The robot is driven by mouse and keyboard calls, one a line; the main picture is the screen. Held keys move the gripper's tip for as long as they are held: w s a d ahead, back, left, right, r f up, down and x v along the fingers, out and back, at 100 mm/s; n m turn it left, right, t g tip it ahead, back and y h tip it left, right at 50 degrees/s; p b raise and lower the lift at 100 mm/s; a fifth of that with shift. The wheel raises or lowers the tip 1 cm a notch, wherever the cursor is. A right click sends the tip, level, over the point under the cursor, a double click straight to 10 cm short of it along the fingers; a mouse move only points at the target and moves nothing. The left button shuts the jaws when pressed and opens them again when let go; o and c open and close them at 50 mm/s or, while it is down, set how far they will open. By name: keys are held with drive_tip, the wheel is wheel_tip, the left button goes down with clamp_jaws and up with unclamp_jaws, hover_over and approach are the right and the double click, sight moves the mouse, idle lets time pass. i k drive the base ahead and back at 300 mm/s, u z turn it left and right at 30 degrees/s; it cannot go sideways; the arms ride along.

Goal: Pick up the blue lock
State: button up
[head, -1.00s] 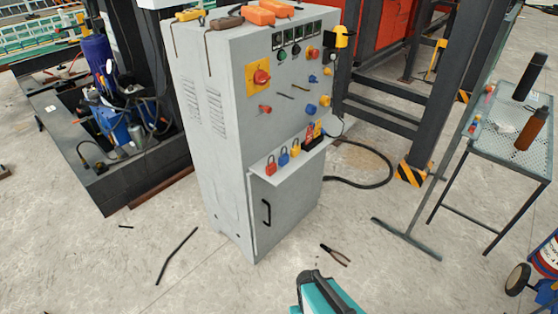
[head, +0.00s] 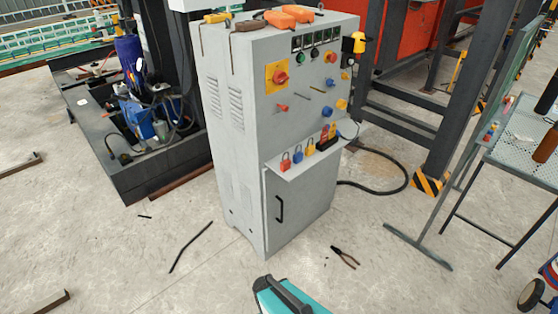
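The small blue lock (head: 298,156) stands on the narrow shelf (head: 291,170) on the front of the grey control cabinet (head: 243,141). A red lock (head: 285,163) is beside it on the left and a yellow lock (head: 310,149) beside it on the right. A dark and red object (head: 325,140) sits farther right on the same shelf. My gripper is not in the head view.
Pliers (head: 344,257) and a dark rod (head: 192,247) lie on the floor before the cabinet. A teal case (head: 284,297) is at the bottom edge. A mesh table (head: 523,150) stands at the right. Concrete floor around the cabinet is mostly clear.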

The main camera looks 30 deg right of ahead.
sight(298, 157)
drive_tip(key=z, duration=1.15)
drive_tip(key=k, duration=0.15)
drive_tip(key=u, duration=3.2)
drive_tip(key=k, duration=0.65)
drive_tip(key=z, duration=0.85)
